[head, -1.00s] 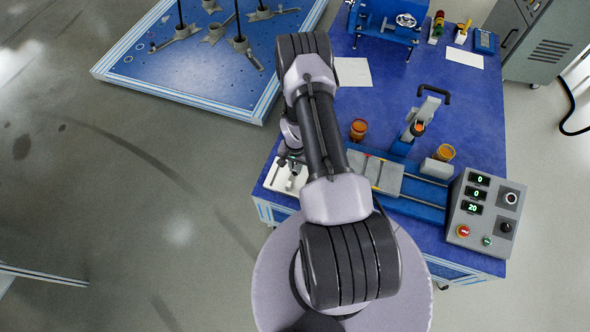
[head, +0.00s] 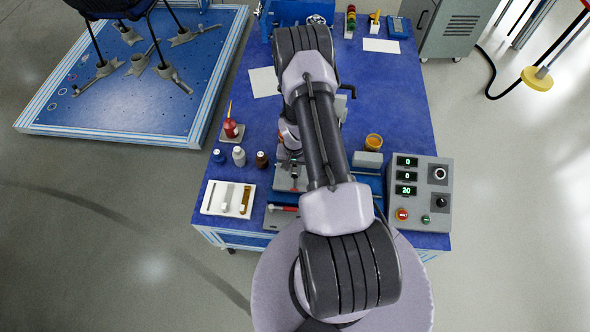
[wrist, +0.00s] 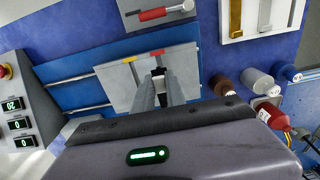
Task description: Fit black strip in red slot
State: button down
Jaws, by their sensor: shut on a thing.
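In the wrist view my gripper (wrist: 156,80) is shut on a small dark piece, the black strip (wrist: 158,71), mostly hidden between the fingertips. The fingertips are over the grey slotted block (wrist: 118,86), just below the red mark (wrist: 157,52) of the red slot in the picture. A yellow mark (wrist: 130,59) lies to its left. I cannot tell whether the strip touches the block or is inside the slot. In the head view my arm covers most of the gripper; part of the grey block (head: 283,180) shows beside it.
A white tray (head: 206,208) holding several strips is left of the block. A red-handled tool (wrist: 165,13) lies on a grey plate nearby. Bottles (head: 239,156) stand behind the tray. A control box (head: 431,172) stands on the right, with an orange cup (head: 374,142) behind the block.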

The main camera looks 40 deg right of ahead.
jog(key=shift+f+b, duration=2.55)
jog(key=shift+f, duration=0.45)
jog(key=shift+b, duration=0.4)
jog(key=shift+f+b, duration=1)
jog(key=shift+f, duration=0.05)
jog(key=c, duration=1.3)
grip_release()
jog(key=shift+r, duration=0.1)
notch_tip(320, 180, up, 17)
jog(key=p, duration=0.6)
jog(key=shift+r+p, duration=0.15)
jog(key=shift+p, duration=0.2)
